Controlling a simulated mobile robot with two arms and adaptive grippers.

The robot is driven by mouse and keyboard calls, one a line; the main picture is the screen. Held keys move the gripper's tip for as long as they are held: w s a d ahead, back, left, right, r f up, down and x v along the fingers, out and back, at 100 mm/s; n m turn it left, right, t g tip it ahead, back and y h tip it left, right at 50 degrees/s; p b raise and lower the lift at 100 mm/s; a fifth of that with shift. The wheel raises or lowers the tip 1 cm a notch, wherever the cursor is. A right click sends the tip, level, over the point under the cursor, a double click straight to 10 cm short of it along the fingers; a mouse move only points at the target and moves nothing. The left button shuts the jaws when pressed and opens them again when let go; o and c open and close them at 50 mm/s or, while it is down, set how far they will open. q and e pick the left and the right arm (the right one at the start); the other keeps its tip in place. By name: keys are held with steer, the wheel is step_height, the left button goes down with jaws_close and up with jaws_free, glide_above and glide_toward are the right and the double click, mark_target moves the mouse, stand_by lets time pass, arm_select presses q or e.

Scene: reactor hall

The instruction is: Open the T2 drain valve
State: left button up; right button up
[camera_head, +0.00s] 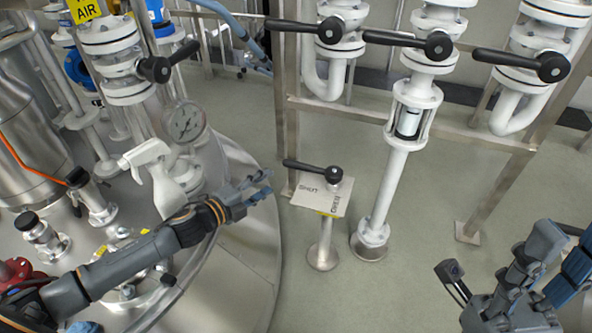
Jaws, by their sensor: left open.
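A floor-standing valve has a black lever (309,169) above a pale plate (322,199) lettered SHUT and OPEN. The lever extends left from its round hub, over the SHUT side. No T2 tag is readable, so I cannot confirm this is the T2 drain valve. My left gripper (258,187) is open and empty, left of the plate and apart from the lever, with its fingers pointing right. My right arm (515,285) shows at the lower right, far from this valve; its finger opening cannot be made out.
A large steel vessel (250,265) lies beneath my left arm, with a pressure gauge (185,122) and a white spray-shaped fitting (152,172). White pipes with black levers (407,40) line the back. A white pipe (388,195) stands right of the plate. Floor at centre right is clear.

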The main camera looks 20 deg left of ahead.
mark_target(293, 167)
arm_select(q)
steer(key=b+x, duration=0.3)
steer(key=x, duration=1)
steer(key=shift+f+b, duration=0.1)
steer(key=shift+b, duration=0.3)
jaws_close()
